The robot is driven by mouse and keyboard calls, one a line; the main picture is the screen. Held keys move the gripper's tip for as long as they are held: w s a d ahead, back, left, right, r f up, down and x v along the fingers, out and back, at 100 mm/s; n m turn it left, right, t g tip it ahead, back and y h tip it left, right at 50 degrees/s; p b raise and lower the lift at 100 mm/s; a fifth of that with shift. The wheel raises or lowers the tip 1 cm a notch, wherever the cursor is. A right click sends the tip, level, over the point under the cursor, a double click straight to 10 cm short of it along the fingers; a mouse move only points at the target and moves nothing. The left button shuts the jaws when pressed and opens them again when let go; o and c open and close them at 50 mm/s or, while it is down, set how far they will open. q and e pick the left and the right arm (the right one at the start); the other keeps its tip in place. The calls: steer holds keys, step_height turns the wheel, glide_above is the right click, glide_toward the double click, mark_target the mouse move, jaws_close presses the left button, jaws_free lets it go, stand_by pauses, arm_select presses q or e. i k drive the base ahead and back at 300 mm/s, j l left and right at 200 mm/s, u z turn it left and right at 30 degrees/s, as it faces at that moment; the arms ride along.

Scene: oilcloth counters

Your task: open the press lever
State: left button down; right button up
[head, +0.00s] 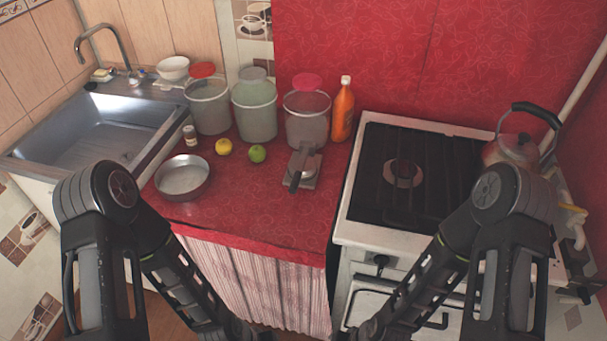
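A small grey press (307,170) sits on the red oilcloth counter, in front of the jar with the pink-red lid. Its dark lever (295,180) lies along the top and points toward the counter's front edge. It looks lowered, but its exact angle is hard to tell. My two arms come in from the left and right and run down to the bottom edge, well short of the press. Both grippers are out of the picture, and nothing of mine touches the press.
A metal pan (182,177), yellow fruit (224,147) and green fruit (257,154) lie left of the press. Lidded jars (255,110) and an orange bottle (343,112) stand behind. A stove (385,185) with a kettle (518,150) is right. The counter before the press is clear.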

mark_target(301, 165)
steer(key=k+l, duration=0.2)
steer(key=k, duration=0.25)
steer(key=k+l+u, duration=0.1)
steer(key=k, duration=0.3)
steer(key=l, duration=0.1)
